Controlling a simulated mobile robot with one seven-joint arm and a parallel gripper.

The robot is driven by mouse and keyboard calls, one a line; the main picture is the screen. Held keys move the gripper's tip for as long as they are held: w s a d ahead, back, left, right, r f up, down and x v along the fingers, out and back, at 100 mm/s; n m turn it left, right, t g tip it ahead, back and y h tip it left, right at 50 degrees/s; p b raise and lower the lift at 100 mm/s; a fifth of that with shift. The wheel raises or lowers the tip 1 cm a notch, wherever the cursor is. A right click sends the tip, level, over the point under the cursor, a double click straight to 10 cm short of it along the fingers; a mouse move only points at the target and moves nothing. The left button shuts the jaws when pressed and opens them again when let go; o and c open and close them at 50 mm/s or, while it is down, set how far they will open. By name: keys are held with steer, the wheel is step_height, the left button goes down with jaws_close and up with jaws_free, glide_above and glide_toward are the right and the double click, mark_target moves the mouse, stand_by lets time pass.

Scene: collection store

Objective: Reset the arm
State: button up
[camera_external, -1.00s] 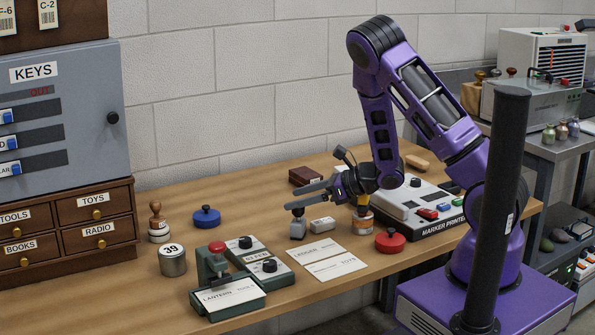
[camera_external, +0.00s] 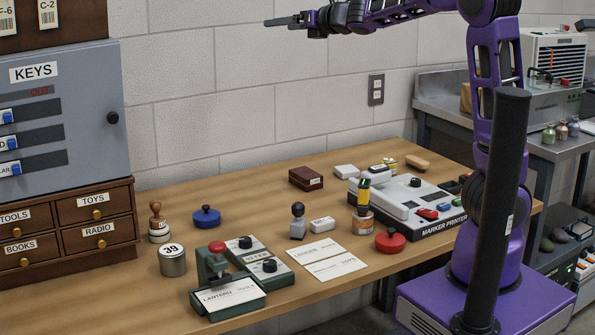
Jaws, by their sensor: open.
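My gripper (camera_external: 287,21) is raised high above the wooden bench (camera_external: 255,178), near the top edge of the view, in front of the block wall. It is open and holds nothing that I can see. My purple arm (camera_external: 495,70) reaches up from its base at the right and bends left. The gripper is well clear of everything on the bench.
On the bench stand a marker printer (camera_external: 400,207), a dark-knobbed stamp (camera_external: 298,222), a jar with a brush (camera_external: 363,212), a red round tin (camera_external: 390,241), cards (camera_external: 335,266) and a green press (camera_external: 218,278). A key cabinet (camera_external: 60,110) stands left.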

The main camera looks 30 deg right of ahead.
steer(key=d+r+m+t+h, duration=0.1)
steer(key=d+r+m+h, duration=0.3)
steer(key=d+r+m, duration=0.65)
steer(key=s+d+f+m+g+h, duration=0.1)
steer(key=s+d+f+m+g, duration=0.2)
steer(key=s+d+f+m, duration=0.35)
steer(key=s+a+f+m+g+p, duration=0.1)
steer(key=s+a+f+m+g, duration=0.1)
steer(key=s+f+m, duration=0.4)
steer(key=s+a+f+m+g+p, duration=0.1)
steer(key=s+a+f+m+g, duration=0.2)
steer(key=s, duration=1)
steer(key=s+a+f+m+g+p, duration=0.1)
steer(key=s+a+f+m+g, duration=0.1)
steer(key=s+f+m, duration=0.7)
steer(key=shift+s+a+f+m+g, duration=0.25)
steer(key=shift+s+a+m+g, duration=0.2)
steer(key=shift+s+m, duration=0.5)
steer(key=shift+w, duration=0.15)
